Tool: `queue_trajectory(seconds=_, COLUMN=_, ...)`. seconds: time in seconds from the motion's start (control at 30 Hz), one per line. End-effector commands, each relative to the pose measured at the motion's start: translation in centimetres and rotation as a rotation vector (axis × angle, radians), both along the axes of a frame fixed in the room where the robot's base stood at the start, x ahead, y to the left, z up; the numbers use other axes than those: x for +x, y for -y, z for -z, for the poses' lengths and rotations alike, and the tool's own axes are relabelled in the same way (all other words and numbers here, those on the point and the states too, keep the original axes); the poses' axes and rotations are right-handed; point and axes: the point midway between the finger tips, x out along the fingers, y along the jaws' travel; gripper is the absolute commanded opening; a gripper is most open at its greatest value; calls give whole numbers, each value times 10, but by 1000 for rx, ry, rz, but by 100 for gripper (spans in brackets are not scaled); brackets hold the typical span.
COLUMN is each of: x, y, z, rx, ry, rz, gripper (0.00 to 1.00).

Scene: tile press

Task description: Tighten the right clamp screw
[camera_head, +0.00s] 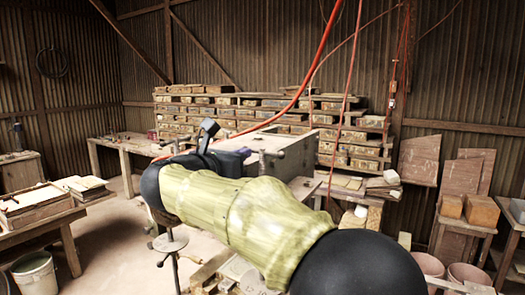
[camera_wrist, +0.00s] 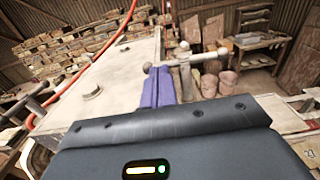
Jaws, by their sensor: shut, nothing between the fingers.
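The right clamp screw (camera_wrist: 185,70) has an upright post and a crossbar handle with rounded ends. It stands just beyond my gripper in the wrist view, and its crossbar also shows in the head view (camera_head: 264,154). My gripper (camera_wrist: 158,70) has purple fingers that are shut with nothing between them. The fingertips are at the left part of the crossbar, beside the post; I cannot tell whether they touch it. In the head view my gripper (camera_head: 246,152) is partly hidden behind my arm. The pale press box (camera_head: 292,155) stands behind it; its flat top (camera_wrist: 125,75) fills the left of the wrist view.
Another crossbar screw (camera_wrist: 36,104) stands at the left of the press. A bolt head (camera_wrist: 92,92) sticks up from the press top. Orange hoses (camera_head: 318,50) hang above. Pots (camera_head: 467,274) stand at the right.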

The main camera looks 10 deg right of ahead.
Motion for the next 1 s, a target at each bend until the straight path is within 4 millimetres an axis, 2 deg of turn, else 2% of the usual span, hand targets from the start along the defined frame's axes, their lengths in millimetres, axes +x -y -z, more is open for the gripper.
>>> queue_trajectory(seconds=1.0, x=23, y=19, z=0, rx=-1, ry=1, rz=2, gripper=0)
